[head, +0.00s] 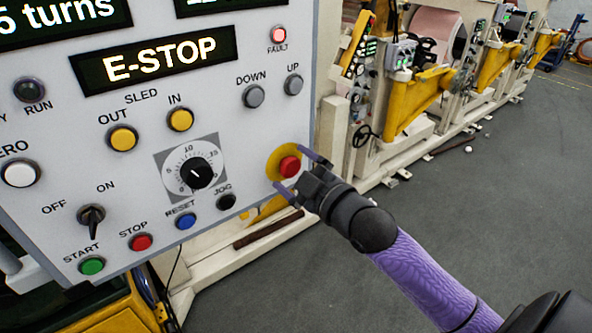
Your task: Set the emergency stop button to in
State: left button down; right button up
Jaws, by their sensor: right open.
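The emergency stop button (289,166) is a red round knob on a yellow disc at the lower right of the grey control panel (225,110). How far in it sits cannot be told. The panel's display (160,60) reads E-STOP, and the red FAULT light (279,34) is lit. My right gripper (296,172) is open, with one purple finger above and one below the red knob, close to the panel. Whether the fingers touch the knob cannot be told. My left gripper is not in view.
Near the button are the black JOG button (227,201), the blue RESET button (185,221) and a black dial (196,173). Yellow and white machinery (420,95) stands behind on the right. The grey floor (500,200) at right is mostly clear.

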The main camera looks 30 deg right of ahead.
jog(key=shift+s, duration=0.1)
jog(key=s+d+b, duration=0.1)
jog(key=s, duration=0.8)
jog(key=shift+s+d+b, duration=0.15)
jog(key=shift+s+b, duration=0.25)
jog(key=shift+f, duration=0.1)
